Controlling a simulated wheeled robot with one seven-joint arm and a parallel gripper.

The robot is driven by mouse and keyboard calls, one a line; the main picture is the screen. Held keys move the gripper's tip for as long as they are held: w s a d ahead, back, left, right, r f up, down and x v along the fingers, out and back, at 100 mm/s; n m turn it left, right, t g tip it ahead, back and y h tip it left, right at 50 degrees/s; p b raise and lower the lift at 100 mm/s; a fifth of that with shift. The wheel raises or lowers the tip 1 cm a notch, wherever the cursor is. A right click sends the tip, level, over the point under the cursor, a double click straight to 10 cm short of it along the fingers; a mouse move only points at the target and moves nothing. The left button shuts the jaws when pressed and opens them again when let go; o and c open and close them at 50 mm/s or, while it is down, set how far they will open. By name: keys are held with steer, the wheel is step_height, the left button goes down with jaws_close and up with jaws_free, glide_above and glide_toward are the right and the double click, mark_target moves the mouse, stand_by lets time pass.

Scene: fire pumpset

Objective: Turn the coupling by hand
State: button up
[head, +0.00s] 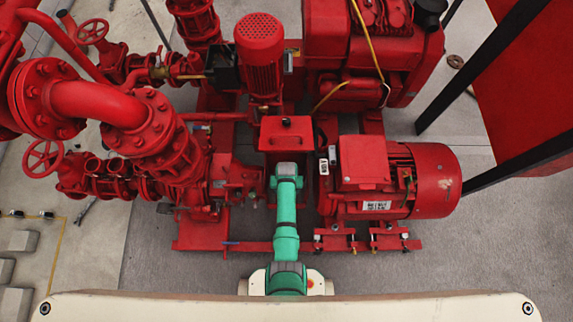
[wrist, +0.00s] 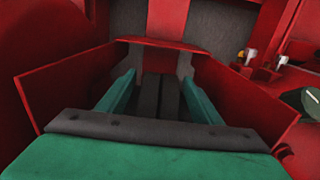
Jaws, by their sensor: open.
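In the wrist view my gripper (wrist: 158,64) is open, with its green fingers wide apart and grey tips pointing away. It reaches down between the walls of a red open-sided guard (wrist: 62,92). Two dark grey upright shapes, which look like the coupling (wrist: 148,97), show between the fingers with a narrow gap between them. I see no finger clearly touching them. In the head view the red guard (head: 286,134) stands between the pump and the motor. My green arm reaches to it there and hides the gripper fingers and the coupling.
The red pump with its pipes (head: 165,150) stands left of the guard, and the red motor (head: 420,180) stands right. A vertical motor (head: 259,55) rises behind. A red base rail (head: 225,246) crosses in front. Grey floor (head: 400,280) is open at the front right.

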steer(key=c, duration=1.1)
steer(key=shift+o, duration=0.2)
steer(key=shift+s+f+t, duration=0.2)
steer(key=shift+f+t, duration=0.15)
steer(key=shift+t, duration=0.25)
steer(key=shift+w+f+t, duration=0.1)
steer(key=shift+f+t, duration=0.25)
steer(key=shift+t, duration=0.65)
steer(key=o, duration=1.1)
steer(key=shift+c, duration=0.2)
steer(key=v, duration=1.1)
steer(key=shift+f, duration=0.1)
